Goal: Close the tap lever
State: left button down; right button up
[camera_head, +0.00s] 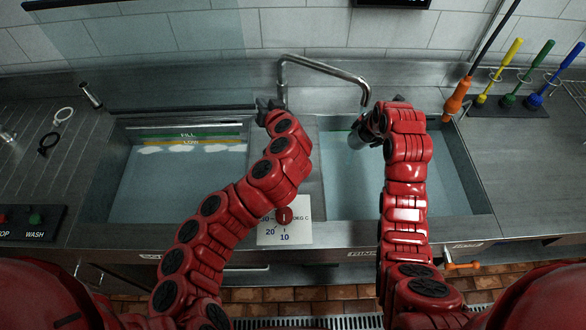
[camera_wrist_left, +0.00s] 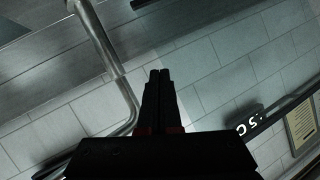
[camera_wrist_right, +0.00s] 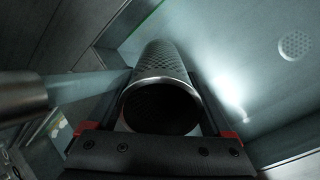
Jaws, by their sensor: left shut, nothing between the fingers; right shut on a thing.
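The steel tap (camera_head: 325,69) arches over the double sink, and its spout points down into the right basin. I cannot make out its lever; my left arm covers part of the tap's base. My left gripper (camera_head: 266,102) is shut and empty beside the tap's upright. In the left wrist view its closed fingers (camera_wrist_left: 159,73) are apart from the tap pipe (camera_wrist_left: 105,45). My right gripper (camera_wrist_right: 160,115) is shut on a perforated metal cylinder (camera_wrist_right: 163,78) near the spout (camera_wrist_right: 22,95). A pale, water-like stream (camera_wrist_right: 90,84) runs from the spout towards the cylinder.
The left basin (camera_head: 160,185) and right basin (camera_head: 350,190) look filled with water. An orange-handled hanging sprayer (camera_head: 457,98) is just right of my right arm. Coloured brushes (camera_head: 510,95) stand at the right. A white dial card (camera_head: 285,234) is on the sink front.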

pick_arm(q)
jog(key=s+d+f+m+h, duration=0.1)
jog(key=s+f+m+h, duration=0.2)
jog(key=s+m, duration=0.3)
jog(key=s+d+f+m+h, duration=0.2)
jog(key=s+f+m, duration=0.3)
jog(key=m, duration=0.3)
jog(key=s+d+f+m+h, duration=0.2)
jog(key=s+f+m+h, duration=0.2)
jog(key=s+m, duration=0.3)
jog(key=shift+s+d+f+t, duration=0.25)
jog(key=shift+s+t, duration=0.15)
jog(key=shift+s, duration=0.15)
jog(key=shift+d+f, duration=0.1)
jog(key=shift+w+d, duration=0.15)
jog(key=shift+w, duration=0.15)
jog(key=x, duration=0.9)
jog(key=shift+f, duration=0.15)
